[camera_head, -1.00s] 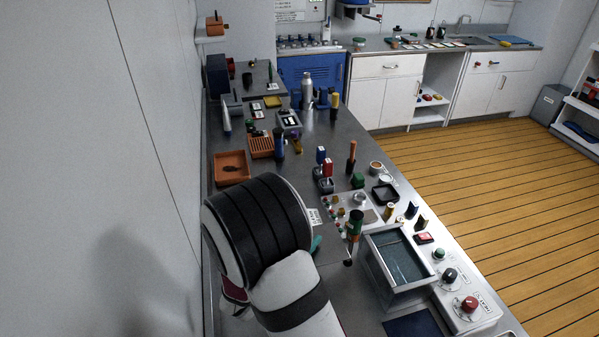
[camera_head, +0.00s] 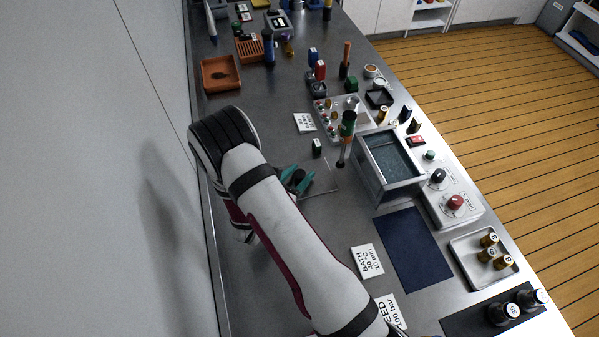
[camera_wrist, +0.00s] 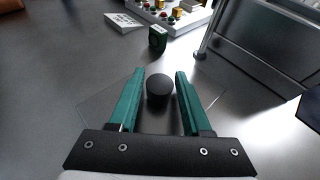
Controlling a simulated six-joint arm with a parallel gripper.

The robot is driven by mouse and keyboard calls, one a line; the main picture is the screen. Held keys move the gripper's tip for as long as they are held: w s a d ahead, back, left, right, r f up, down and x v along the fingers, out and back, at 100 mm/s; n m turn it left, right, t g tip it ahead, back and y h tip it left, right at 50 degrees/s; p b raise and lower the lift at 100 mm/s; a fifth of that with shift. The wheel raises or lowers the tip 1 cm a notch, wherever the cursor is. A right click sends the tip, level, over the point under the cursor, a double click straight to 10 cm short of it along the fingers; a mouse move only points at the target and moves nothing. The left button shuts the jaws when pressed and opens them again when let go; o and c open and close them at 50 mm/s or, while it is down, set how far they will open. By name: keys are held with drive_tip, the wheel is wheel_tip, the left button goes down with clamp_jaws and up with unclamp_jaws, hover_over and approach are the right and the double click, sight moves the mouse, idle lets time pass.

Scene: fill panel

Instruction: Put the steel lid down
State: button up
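The steel lid (camera_head: 323,186) is a thin flat plate with a black knob (camera_wrist: 160,90). It appears to lie flat on the grey metal bench, left of the water bath (camera_head: 371,178). In the wrist view the lid (camera_wrist: 208,98) shows faintly against the bench, reaching out on both sides of my fingers. My gripper (camera_wrist: 160,72) has teal fingers, one on each side of the knob, with a visible gap to it on both sides. In the head view my gripper (camera_head: 296,179) is over the lid's left part and hides some of it. The bath's top is uncovered and shows water.
A dark blue mat (camera_head: 412,248) lies in front of the bath. Label cards (camera_head: 367,261) lie nearby.

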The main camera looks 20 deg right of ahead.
drive_tip(key=shift+o, duration=1.1)
